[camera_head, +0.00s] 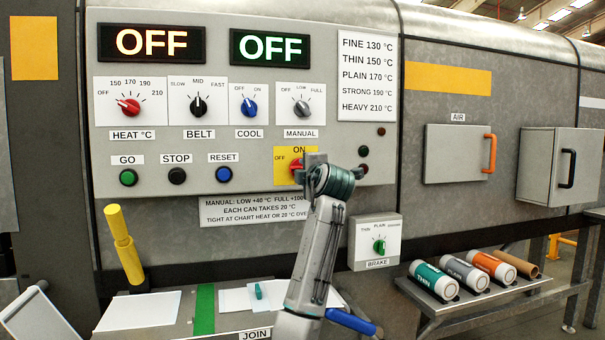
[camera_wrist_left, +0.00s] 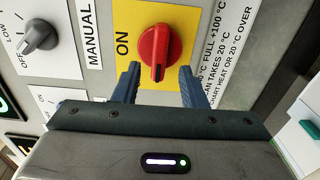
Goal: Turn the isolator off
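The isolator is a red knob (camera_head: 297,166) on a yellow plate (camera_head: 281,153) marked ON at the top and OFF at the left. In the left wrist view the red knob (camera_wrist_left: 160,53) has its ridge upright and a dark mark at its lower end, across from neither-side ON; this is the OFF side of the plate. My left gripper (camera_head: 310,163) is in front of the plate. In the left wrist view its blue fingers (camera_wrist_left: 160,78) are open, one on each side of the knob's lower end, with gaps showing. The OFF word is hidden there. My right gripper is not in view.
The MANUAL knob (camera_head: 302,107) is above the isolator and the RESET button (camera_head: 224,174) is to its left. The BRAKE box (camera_head: 375,243) hangs lower right. A yellow handle (camera_head: 124,245) stands at the left. Several rolls lie on a shelf at the right.

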